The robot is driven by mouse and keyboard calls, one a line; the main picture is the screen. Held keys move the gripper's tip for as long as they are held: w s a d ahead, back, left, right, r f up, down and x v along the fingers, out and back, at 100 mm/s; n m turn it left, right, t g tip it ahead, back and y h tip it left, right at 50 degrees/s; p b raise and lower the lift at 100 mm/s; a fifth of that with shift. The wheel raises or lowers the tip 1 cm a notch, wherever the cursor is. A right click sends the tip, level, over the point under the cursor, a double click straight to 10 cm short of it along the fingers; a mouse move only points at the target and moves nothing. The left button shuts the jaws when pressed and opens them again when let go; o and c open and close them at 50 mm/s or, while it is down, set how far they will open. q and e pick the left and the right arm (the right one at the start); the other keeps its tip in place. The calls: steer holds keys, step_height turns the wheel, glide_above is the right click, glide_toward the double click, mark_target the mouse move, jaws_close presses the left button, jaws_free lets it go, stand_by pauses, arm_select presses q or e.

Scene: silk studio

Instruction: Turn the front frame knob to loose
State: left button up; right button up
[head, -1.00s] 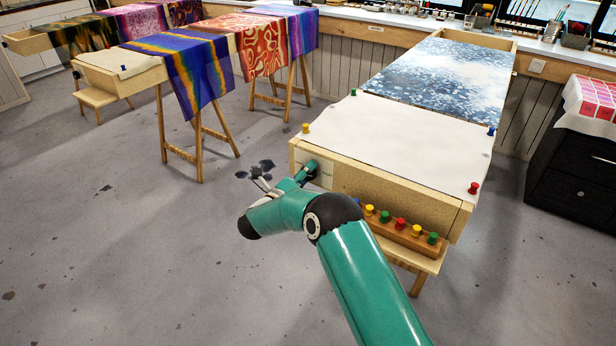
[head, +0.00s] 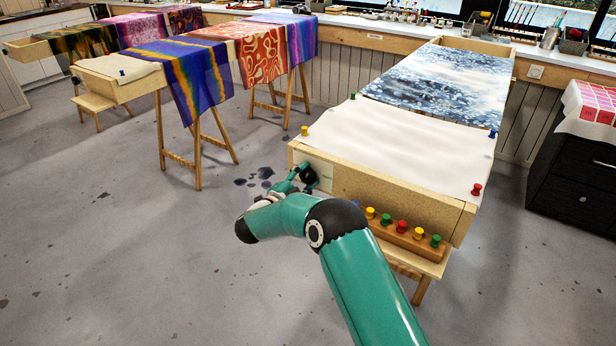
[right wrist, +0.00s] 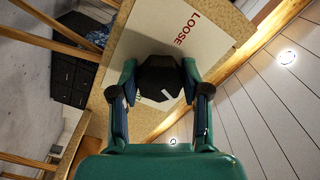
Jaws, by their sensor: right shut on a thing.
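The front frame knob is a dark, faceted knob (head: 309,176) on a pale plate (head: 321,171) at the left of the frame's front board. In the right wrist view the knob (right wrist: 159,76) sits between the two fingers of my right gripper (right wrist: 159,86), which is shut on it. The plate (right wrist: 210,40) bears the red word LOOSE, tilted in this view. Other lettering beside the knob is mostly hidden. In the head view my right gripper (head: 299,179) is at the knob, partly hidden by my wrist. My left gripper is not in view.
The wooden frame (head: 400,192) carries white cloth (head: 400,135) with coloured pins at its corners. A wooden rack (head: 405,240) of coloured pins stands on a ledge below the board, close to my right arm.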

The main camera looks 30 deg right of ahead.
steer(key=n, duration=0.2)
steer(key=n+p, duration=0.1)
steer(key=n, duration=0.2)
steer(key=shift+a+f+n, duration=0.2)
steer(key=shift+a+n, duration=0.05)
steer(key=shift+n, duration=0.15)
steer(key=n+p, duration=0.2)
steer(key=n, duration=0.3)
steer(key=shift+r, duration=0.1)
steer(key=n+p, duration=0.1)
steer(key=n, duration=0.2)
steer(key=n+p, duration=0.1)
steer(key=n, duration=0.2)
steer(key=shift+w+a+r+n+p, duration=0.1)
steer(key=shift+r+n+p, duration=0.05)
steer(key=shift+n+p, duration=0.25)
steer(key=n+p, duration=0.1)
steer(key=n, duration=0.4)
steer(key=o, duration=1.1)
steer(key=shift+w, duration=0.1)
steer(key=shift+o, duration=0.2)
